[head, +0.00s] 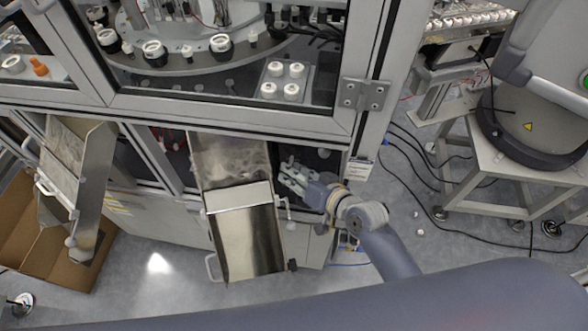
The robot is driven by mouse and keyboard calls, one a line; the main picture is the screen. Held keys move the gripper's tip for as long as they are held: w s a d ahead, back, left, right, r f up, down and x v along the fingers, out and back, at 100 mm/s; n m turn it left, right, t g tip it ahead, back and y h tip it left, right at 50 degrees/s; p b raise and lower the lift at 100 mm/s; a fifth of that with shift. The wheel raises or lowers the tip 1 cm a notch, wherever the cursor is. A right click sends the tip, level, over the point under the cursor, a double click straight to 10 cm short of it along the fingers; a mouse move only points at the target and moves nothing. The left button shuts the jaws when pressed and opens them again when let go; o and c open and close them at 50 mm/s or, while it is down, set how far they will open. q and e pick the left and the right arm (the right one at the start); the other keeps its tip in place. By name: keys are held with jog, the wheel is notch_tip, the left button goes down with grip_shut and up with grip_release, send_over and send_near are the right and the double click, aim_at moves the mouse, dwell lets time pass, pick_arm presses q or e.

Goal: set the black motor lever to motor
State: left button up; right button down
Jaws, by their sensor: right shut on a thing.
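My right gripper (288,174) reaches into the dark opening under the glazed cabinet, just right of the metal chute. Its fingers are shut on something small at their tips. I cannot make out the black motor lever clearly; the fingers and the dark opening hide what is held, and its setting cannot be read. My left gripper is not in view.
The steel chute (250,240) slopes down beside the gripper. A second chute (92,185) hangs over a cardboard box (45,235) at left. The cabinet's frame (230,120) lies above the opening. A stand (510,150) and floor cables are at right.

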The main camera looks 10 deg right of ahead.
jog(key=shift+r, duration=0.1)
dwell(0.4)
jog(key=c, duration=1.4)
grip_release()
jog(key=shift+o, duration=0.2)
jog(key=v, duration=1.2)
